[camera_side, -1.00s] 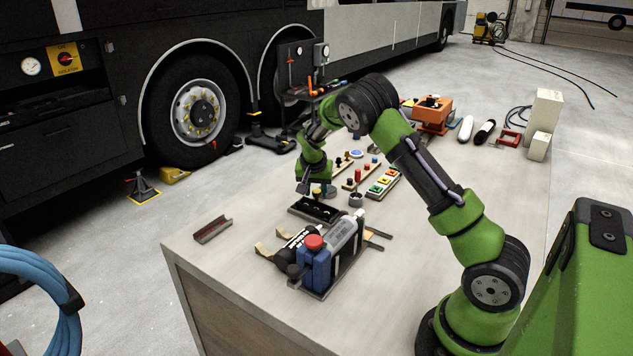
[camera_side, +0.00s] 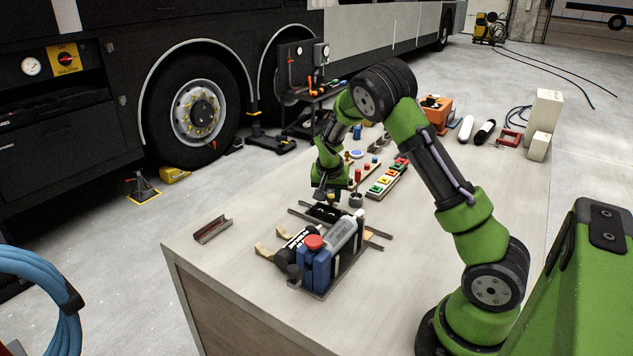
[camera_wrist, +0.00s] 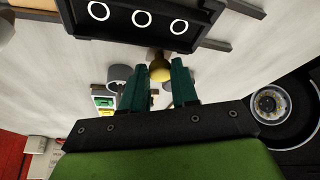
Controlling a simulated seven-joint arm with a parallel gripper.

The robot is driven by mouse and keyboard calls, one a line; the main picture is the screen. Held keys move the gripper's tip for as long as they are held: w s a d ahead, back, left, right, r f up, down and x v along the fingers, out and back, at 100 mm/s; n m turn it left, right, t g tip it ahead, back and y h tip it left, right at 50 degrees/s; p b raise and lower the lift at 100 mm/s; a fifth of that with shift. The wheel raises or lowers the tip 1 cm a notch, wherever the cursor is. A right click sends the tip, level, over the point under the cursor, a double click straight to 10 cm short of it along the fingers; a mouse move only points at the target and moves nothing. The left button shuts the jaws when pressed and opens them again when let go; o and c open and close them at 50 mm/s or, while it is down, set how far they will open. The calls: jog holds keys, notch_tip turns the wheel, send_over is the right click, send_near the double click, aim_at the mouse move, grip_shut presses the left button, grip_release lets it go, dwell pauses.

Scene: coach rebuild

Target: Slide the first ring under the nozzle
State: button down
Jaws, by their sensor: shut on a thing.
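A black tray (camera_wrist: 135,30) with three white rings (camera_wrist: 142,18) in a row fills the top of the wrist view. In the side view the dark tray (camera_side: 325,213) sits on the bench beneath my gripper (camera_side: 322,194), partly hidden by it. In the wrist view my gripper (camera_wrist: 160,82) has its two dark green fingers on either side of a brass knob (camera_wrist: 160,68) at the tray's edge, shut on it. I cannot pick out the nozzle with certainty.
Grey rails (camera_side: 300,212) lie beside the tray. A grey cup (camera_side: 356,200) and a board with coloured buttons (camera_side: 382,184) are close on the right. The bench's front left is mostly clear.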

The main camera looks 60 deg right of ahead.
jog(key=s, duration=0.5)
jog(key=shift+s, duration=0.35)
jog(key=c, duration=1.1)
grip_release()
jog(key=v, duration=1.7)
jog(key=shift+w, duration=0.1)
jog(key=shift+f, duration=0.1)
